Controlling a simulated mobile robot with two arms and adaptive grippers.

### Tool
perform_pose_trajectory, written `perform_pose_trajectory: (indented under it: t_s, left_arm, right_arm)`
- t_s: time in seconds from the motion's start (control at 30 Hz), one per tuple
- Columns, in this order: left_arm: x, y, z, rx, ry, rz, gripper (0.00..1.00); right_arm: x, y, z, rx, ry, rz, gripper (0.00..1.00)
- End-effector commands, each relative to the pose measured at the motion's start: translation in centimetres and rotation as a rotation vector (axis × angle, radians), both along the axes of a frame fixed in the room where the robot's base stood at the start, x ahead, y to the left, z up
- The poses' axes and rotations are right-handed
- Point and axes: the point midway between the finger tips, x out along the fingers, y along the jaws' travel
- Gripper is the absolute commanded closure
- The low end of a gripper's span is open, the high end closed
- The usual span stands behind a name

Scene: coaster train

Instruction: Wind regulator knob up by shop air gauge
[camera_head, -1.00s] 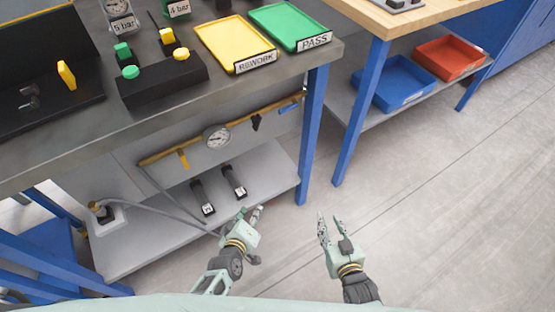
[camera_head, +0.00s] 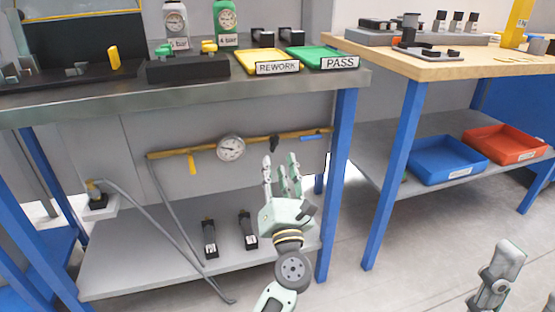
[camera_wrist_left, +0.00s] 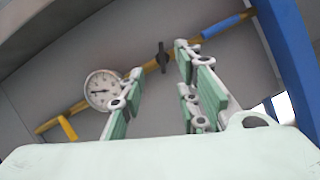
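The shop air gauge (camera_head: 231,148), a round white dial, sits on a yellow pipe under the left bench; it also shows in the left wrist view (camera_wrist_left: 102,90). A small black knob (camera_head: 274,143), which looks like the regulator knob, is on the pipe right of the gauge. In the left wrist view the black knob (camera_wrist_left: 162,57) appears between the fingertips, apart from them. My left gripper (camera_head: 281,165) is open and empty, fingers pointing up towards the pipe.
A yellow lever (camera_head: 192,165) hangs from the pipe left of the gauge, and a blue handle (camera_head: 313,136) is at its right end. A blue bench leg (camera_head: 338,190) stands right of my left gripper. Two black-handled items (camera_head: 209,240) lie on the lower shelf (camera_head: 140,262).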

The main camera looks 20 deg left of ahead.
Motion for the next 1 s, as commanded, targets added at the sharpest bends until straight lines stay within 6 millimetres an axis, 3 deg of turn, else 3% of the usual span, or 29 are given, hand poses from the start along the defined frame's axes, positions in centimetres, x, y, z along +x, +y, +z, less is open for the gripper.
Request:
perform_pose_trajectory:
  t_s: [0.33,0.73,1.0]
  left_arm:
    - [4.5,2.1,1.8,0.004,0.000,0.001,0.70]
    - [5.3,2.5,2.2,0.005,0.002,0.000,0.70]
    - [5.2,2.4,2.2,0.005,0.002,0.000,0.93]
  right_arm:
    - [0.1,0.0,-0.8,-0.001,0.004,0.000,0.70]
    - [0.1,0.1,-0.9,-0.002,0.005,0.000,0.70]
    - [0.1,0.1,-0.9,-0.002,0.005,0.000,0.70]
